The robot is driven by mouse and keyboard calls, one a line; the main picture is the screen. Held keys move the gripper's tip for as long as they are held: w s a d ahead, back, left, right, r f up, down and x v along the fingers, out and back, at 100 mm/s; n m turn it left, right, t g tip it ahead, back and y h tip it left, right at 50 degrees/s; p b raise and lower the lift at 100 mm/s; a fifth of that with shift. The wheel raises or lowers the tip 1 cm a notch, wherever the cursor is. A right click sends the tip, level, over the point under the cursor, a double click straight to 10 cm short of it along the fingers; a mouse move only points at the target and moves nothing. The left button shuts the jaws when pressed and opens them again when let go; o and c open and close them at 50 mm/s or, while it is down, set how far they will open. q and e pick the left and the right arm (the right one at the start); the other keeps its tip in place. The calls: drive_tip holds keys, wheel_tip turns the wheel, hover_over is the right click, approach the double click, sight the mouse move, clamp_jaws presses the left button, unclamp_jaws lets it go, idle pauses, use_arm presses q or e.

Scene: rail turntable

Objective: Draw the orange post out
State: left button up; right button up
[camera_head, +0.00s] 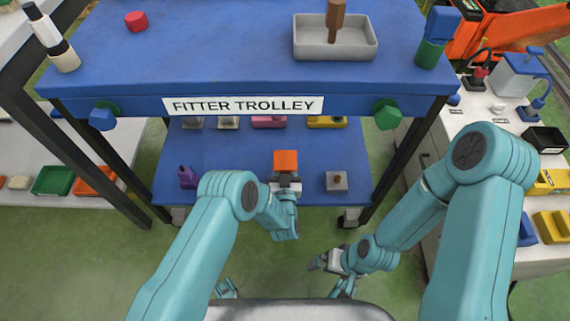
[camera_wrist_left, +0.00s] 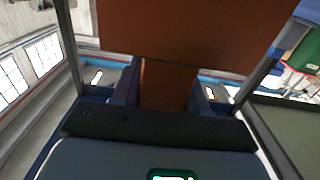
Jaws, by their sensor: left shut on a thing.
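The orange post (camera_head: 285,161) is at the front middle of the trolley's lower blue shelf (camera_head: 232,160); its square orange head is uppermost. My left gripper (camera_head: 286,184) is shut on it from the near side. In the left wrist view the post's wide orange head (camera_wrist_left: 195,35) and narrower stem (camera_wrist_left: 167,85) fill the space between the fingers. The post's lower end is hidden, so I cannot tell whether it is still in a holder. My right gripper (camera_head: 325,262) hangs over the green floor, away from the post; its finger gap is unclear.
A purple piece (camera_head: 187,177) stands to the left on the lower shelf and a grey block (camera_head: 337,181) to the right. Several coloured pieces line the shelf's back. The trolley's upper deck (camera_head: 225,65) overhangs behind, with dark legs at both sides. The floor in front is clear.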

sight(285, 154)
use_arm(q)
drive_tip(key=shift+r, duration=0.4)
drive_tip(key=shift+r+p, duration=2.3)
drive_tip(key=shift+r, duration=0.75)
drive_tip(key=shift+r, duration=0.1)
drive_tip(key=shift+r+p, duration=1.8)
drive_tip(key=shift+r, duration=0.65)
drive_tip(key=shift+f, duration=0.1)
